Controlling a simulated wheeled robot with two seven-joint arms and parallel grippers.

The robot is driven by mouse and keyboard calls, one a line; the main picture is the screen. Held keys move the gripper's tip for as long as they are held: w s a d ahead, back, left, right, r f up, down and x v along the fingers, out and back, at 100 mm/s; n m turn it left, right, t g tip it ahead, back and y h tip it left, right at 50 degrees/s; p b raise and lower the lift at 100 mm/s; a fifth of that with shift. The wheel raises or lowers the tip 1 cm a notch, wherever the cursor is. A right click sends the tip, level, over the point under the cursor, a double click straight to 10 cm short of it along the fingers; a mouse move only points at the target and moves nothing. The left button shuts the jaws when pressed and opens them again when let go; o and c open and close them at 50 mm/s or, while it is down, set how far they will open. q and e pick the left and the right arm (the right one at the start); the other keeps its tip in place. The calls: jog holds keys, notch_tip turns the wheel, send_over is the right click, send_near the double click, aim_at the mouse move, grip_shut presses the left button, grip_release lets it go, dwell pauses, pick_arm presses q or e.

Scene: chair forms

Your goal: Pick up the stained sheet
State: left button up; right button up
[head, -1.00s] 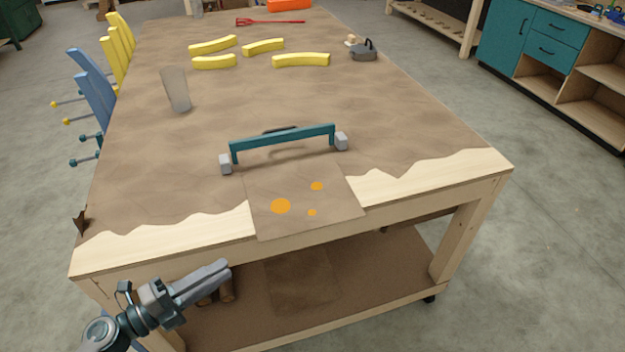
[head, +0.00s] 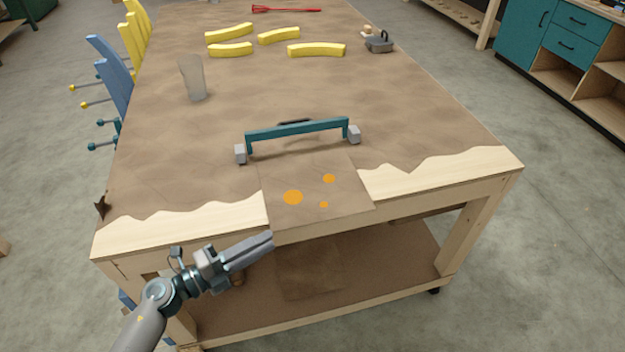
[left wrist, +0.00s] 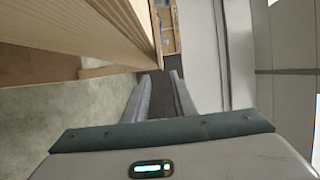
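The stained sheet (head: 310,210) is a brown square with orange spots. It lies at the near edge of the workbench in the head view, its near part sticking out over the edge. A teal clamp bar (head: 297,130) with grey end blocks stands at its far side. My left gripper (head: 268,240) is in front of the bench edge, just below and left of the sheet's near left corner, apart from it. In the left wrist view, its two fingers (left wrist: 160,78) are spread with nothing between them. My right gripper is not in view.
The bench top (head: 400,110) is brown with a ragged pale wood front strip. Yellow curved pieces (head: 316,50), a clear cup (head: 193,78) and a small grey tool (head: 379,44) stand farther back. A lower shelf (head: 380,270) lies under the bench. Blue and yellow chair parts line the left side.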

pick_arm(q)
jog(key=shift+p+x, duration=0.45)
jog(key=shift+x, duration=1.6)
jog(key=shift+d, duration=0.1)
jog(key=p+x, duration=0.2)
jog(key=x, duration=0.3)
jog(key=shift+d+p, duration=0.1)
jog(key=shift+p, duration=0.2)
grip_shut()
